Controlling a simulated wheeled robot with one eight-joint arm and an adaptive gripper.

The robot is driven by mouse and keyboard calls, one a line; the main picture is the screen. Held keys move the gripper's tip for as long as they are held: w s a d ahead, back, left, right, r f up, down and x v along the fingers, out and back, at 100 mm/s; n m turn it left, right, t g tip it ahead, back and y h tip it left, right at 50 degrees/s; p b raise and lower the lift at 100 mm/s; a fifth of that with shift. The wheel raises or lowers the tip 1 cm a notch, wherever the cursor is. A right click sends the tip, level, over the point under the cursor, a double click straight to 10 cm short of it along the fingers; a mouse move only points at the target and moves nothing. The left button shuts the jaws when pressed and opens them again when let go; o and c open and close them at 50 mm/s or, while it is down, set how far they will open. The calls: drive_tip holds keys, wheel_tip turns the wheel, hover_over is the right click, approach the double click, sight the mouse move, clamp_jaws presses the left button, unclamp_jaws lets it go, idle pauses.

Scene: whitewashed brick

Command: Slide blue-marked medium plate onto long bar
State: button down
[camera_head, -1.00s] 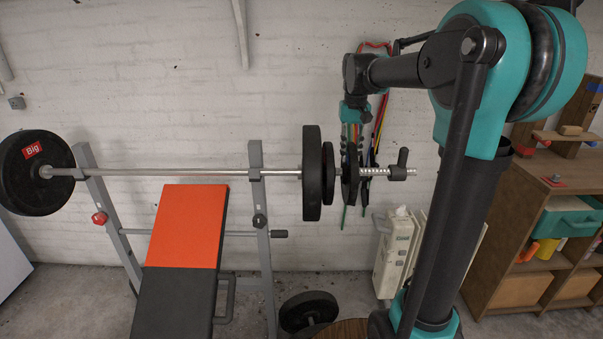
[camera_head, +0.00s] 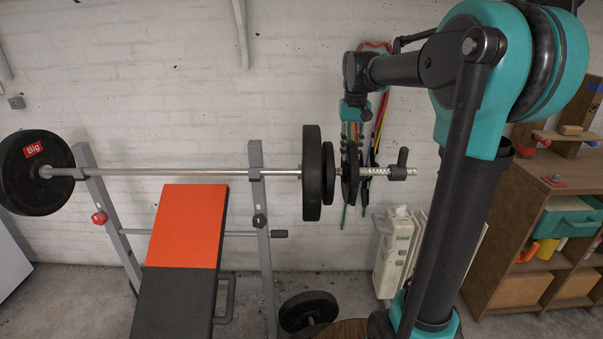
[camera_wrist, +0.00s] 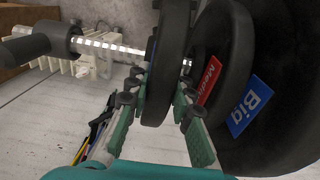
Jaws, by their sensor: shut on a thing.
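The long bar (camera_head: 205,170) lies across the bench's uprights. My gripper (camera_wrist: 157,103) is shut on a dark medium-sized plate (camera_wrist: 168,50), one finger on each face. In the head view that plate (camera_head: 350,174) stands upright, edge-on, on the right end of the bar. The bar shows on both sides of it, so it appears to be around the bar; its hole is hidden. I cannot read its mark. Further in sit a red-labelled medium plate (camera_wrist: 206,82) and a blue-labelled big plate (camera_wrist: 262,125), with a gap between the held plate and the medium one.
A collar with a black handle (camera_head: 398,172) is at the bar's right end, outside the held plate. A red-labelled big plate (camera_head: 37,188) is on the left end. The bench (camera_head: 185,230), a floor plate (camera_head: 308,312), a white heater (camera_head: 394,258) and a wooden shelf (camera_head: 535,215) stand around.

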drive_tip(key=shift+a, duration=1)
drive_tip(key=c, duration=1.3)
unclamp_jaws()
drive_tip(key=shift+o, duration=0.2)
drive_tip(key=shift+r, duration=0.1)
